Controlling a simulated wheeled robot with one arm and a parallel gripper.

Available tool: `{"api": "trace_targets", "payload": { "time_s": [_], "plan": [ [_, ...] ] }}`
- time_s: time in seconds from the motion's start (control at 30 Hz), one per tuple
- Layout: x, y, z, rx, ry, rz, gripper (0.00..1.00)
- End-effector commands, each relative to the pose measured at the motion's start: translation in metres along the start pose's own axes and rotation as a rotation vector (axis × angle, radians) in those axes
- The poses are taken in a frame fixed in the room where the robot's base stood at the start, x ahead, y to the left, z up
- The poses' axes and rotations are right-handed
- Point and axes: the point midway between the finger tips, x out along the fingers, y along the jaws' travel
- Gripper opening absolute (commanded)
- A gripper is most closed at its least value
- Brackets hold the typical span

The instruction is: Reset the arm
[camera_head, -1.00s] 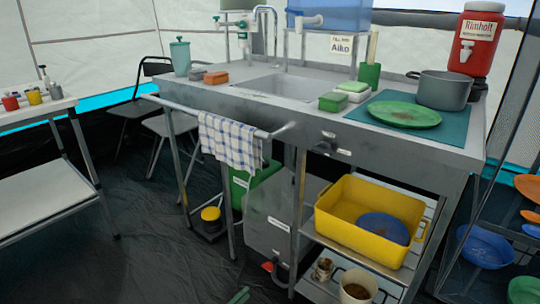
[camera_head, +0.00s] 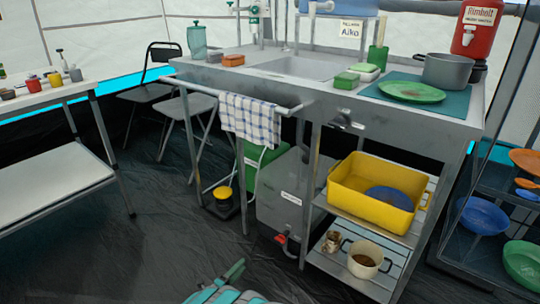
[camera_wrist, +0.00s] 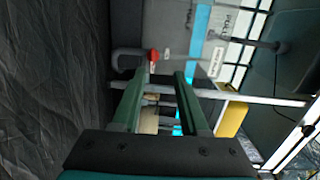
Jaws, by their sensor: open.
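My gripper (camera_wrist: 165,76) shows in the wrist view with its two green fingers parallel and apart. Nothing is held between them. In the head view, part of my gripper (camera_head: 236,268) and its teal and grey body show at the bottom edge, low in front of the sink unit (camera_head: 400,133). The rest of my arm is out of the picture. The wrist view is turned on its side and looks past the fingers toward a red-tipped pipe (camera_wrist: 153,55) and the yellow tub (camera_wrist: 232,119).
A white table (camera_head: 40,190) stands at left, with chairs (camera_head: 190,108) behind. A rack with bowls (camera_head: 484,215) is at right. Dark floor (camera_head: 150,250) between is clear.

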Motion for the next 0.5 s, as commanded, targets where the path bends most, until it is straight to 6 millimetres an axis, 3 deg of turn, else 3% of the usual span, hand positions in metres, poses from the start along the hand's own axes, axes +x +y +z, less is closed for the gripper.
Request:
{"api": "trace_targets", "payload": {
  "time_s": [0.27, 0.5],
  "plan": [
    [0.035, -0.045, 0.041, -0.032, -0.099, 0.044, 0.44],
    [0.076, -0.114, 0.085, -0.120, -0.255, 0.099, 0.44]
  ]
}}
